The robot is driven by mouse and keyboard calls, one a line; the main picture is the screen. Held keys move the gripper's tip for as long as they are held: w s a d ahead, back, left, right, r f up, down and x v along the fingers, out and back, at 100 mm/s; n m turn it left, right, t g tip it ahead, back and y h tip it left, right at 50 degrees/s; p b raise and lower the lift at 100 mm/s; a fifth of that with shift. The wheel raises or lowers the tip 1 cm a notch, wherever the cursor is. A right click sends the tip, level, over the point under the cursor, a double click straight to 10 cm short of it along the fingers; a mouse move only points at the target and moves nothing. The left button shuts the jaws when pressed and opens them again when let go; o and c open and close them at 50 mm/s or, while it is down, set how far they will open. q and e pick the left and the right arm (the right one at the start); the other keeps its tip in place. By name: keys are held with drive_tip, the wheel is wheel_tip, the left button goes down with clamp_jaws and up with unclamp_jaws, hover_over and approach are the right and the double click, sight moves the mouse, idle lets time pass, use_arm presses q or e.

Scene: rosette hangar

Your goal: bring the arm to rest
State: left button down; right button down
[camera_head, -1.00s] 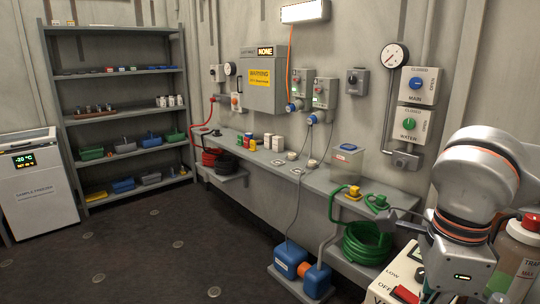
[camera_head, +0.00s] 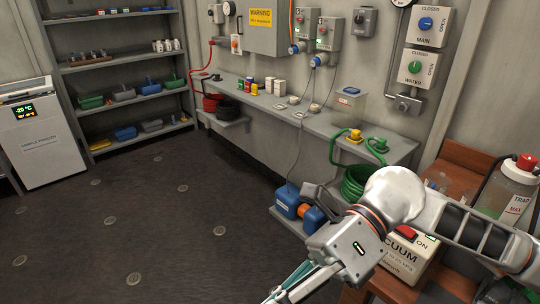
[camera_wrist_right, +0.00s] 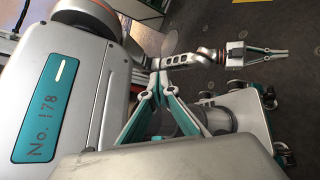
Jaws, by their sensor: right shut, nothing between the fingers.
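My right arm comes in from the right in the head view, its white-grey wrist low in front of the vacuum unit. My right gripper (camera_head: 284,291) points down and left at the bottom edge, with its tips partly cut off. In the right wrist view its teal fingers (camera_wrist_right: 158,82) meet with nothing between them. My left gripper (camera_wrist_right: 284,55) shows in the upper right of that view, over the dark floor. Its fingers converge at the tips, and it appears empty. The left arm is not in the head view.
The vacuum unit (camera_head: 407,265) and a trap bottle (camera_head: 508,190) stand on a brown wooden bench (camera_head: 459,172) close to my right arm. Blue containers (camera_head: 287,199) and a green hose coil (camera_head: 356,184) are beyond the wrist. The floor (camera_head: 150,235) at left is clear.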

drive_tip(key=w+a+r+m+t+y, duration=0.3)
drive_tip(key=w+r+m+t+y, duration=0.3)
drive_tip(key=w+m+y, duration=0.45)
drive_tip(key=w+d+f+m+t+h, duration=0.35)
drive_tip(key=w+f+m+t, duration=0.2)
drive_tip(key=m+t, duration=0.4)
drive_tip(key=w+d+f+m+t+h, duration=0.2)
drive_tip(key=w+d+f+m+t, duration=0.3)
drive_tip(key=m+t, duration=0.45)
drive_tip(key=d+f+m+g+h, duration=0.1)
drive_tip(key=d+f+m+h, duration=0.4)
drive_tip(key=f, duration=0.6)
drive_tip(key=d+f+m+h, duration=0.3)
drive_tip(key=f+m+h, duration=0.3)
drive_tip(key=f, duration=0.4)
drive_tip(key=s+d+f+m+g+h, duration=0.1)
drive_tip(key=s+d+f, duration=0.3)
drive_tip(key=f, duration=0.5)
drive_tip(key=s+d+f+m+g+h, duration=0.2)
drive_tip(key=s+d+f+m+g, duration=0.1)
drive_tip(key=s+f, duration=0.5)
drive_tip(key=shift+s+d+f+m+g, duration=0.4)
drive_tip(key=shift+s+m+g, duration=0.25)
drive_tip(key=shift+m+g, duration=0.1)
